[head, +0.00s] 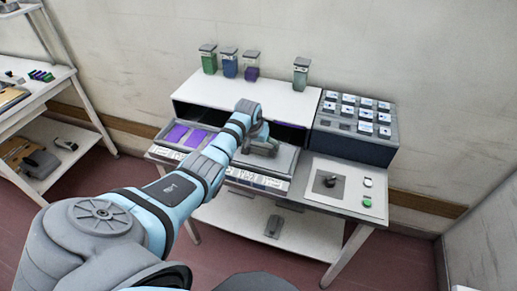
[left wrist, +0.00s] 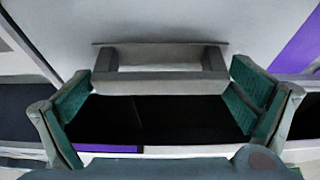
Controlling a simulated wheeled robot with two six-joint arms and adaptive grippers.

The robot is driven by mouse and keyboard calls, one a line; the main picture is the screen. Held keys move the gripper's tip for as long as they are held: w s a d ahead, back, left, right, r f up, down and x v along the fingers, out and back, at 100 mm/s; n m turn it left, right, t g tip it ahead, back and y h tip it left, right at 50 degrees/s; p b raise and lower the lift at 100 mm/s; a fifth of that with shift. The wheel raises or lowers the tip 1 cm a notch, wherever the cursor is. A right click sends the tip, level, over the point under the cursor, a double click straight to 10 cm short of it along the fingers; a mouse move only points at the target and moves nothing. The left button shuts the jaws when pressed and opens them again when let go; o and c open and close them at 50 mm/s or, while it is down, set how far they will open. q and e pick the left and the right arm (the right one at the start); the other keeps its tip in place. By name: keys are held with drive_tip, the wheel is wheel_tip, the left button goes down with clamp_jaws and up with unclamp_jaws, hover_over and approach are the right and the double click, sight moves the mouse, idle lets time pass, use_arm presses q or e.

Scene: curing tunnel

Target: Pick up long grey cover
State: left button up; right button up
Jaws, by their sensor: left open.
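The long grey cover (head: 287,160) appears as a flat grey plate in the middle of the bench, in front of the tunnel opening. My left gripper (head: 262,146) is over it and partly hides it. In the left wrist view a grey raised handle (left wrist: 160,83) stands on a pale grey surface. My left gripper (left wrist: 160,95) is open there, with one teal-padded finger on each side of the handle. I see no grip on it, and contact cannot be told. My right gripper is not in view.
The white tunnel housing (head: 300,102) stands behind, with several coloured jars on top. Purple pieces (head: 187,136) lie left of the cover. A dark blue rack (head: 350,146) and a white panel (head: 350,202) are on the right. A grey object (head: 274,226) lies on the lower shelf.

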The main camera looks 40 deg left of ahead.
use_arm(q)
drive_tip(key=shift+r, duration=0.1)
drive_tip(key=shift+c, duration=0.6)
drive_tip(key=shift+r, duration=0.1)
drive_tip(key=c, duration=1.1)
